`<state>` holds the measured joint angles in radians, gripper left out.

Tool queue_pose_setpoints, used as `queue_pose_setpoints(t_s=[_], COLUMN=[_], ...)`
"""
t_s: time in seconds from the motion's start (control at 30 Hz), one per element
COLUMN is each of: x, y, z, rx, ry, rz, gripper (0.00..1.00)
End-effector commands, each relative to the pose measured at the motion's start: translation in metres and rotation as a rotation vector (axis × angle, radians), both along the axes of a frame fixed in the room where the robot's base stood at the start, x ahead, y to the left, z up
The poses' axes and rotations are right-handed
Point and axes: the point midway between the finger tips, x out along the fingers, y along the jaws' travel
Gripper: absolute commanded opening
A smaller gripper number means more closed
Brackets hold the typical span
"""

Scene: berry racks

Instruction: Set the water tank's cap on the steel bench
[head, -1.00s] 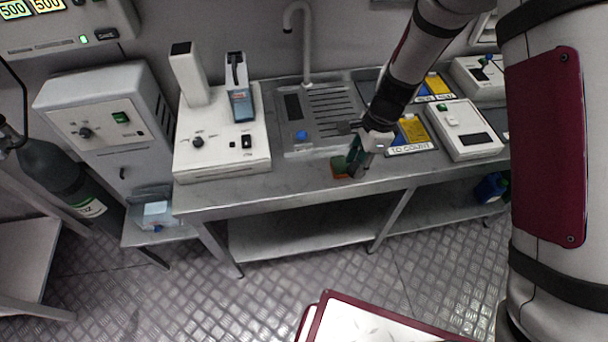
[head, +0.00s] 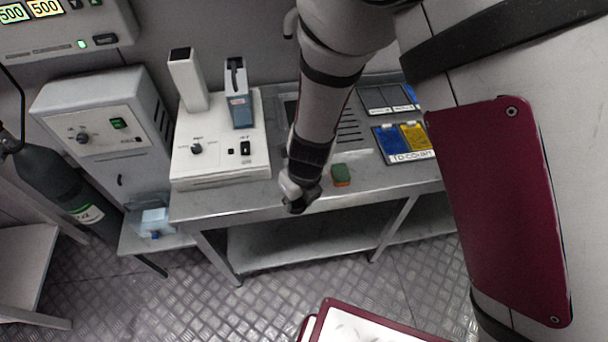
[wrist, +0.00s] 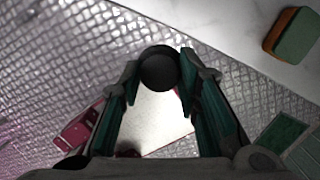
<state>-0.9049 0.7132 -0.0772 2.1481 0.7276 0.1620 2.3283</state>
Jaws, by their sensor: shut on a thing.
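My gripper (head: 298,204) is at the front edge of the steel bench (head: 225,207), left of a green and orange sponge. In the wrist view, the fingertips (wrist: 160,72) are shut on a dark round piece (wrist: 159,67), which I take to be the cap. The floor and a white panel show below it, and the bench top (wrist: 215,30) is at the upper right.
The sponge (head: 341,175) lies near the bench's front edge. A white instrument (head: 220,150) fills the bench's left end. A "TO COUNT" mat (head: 405,143) lies farther right. Bare steel shows around the sponge. My arm hides part of the sink area.

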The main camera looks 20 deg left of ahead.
Motion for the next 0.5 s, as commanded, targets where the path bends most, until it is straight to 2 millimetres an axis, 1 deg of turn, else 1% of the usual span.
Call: queue_pose_setpoints(t_s=[0.03,0.2,0.3,0.37,0.5], x=[0.017,0.057,0.073,0.080,0.088], y=[0.004,0.014,0.019,0.021,0.023], z=[-0.005,-0.010,-0.011,-0.011,-0.010], rx=[0.003,0.002,0.001,0.001,0.000], ry=[-0.003,-0.003,-0.001,-0.001,0.000], rz=[0.002,0.003,0.003,0.003,0.002], gripper=[0.12,0.12,0.12,0.12,0.12])
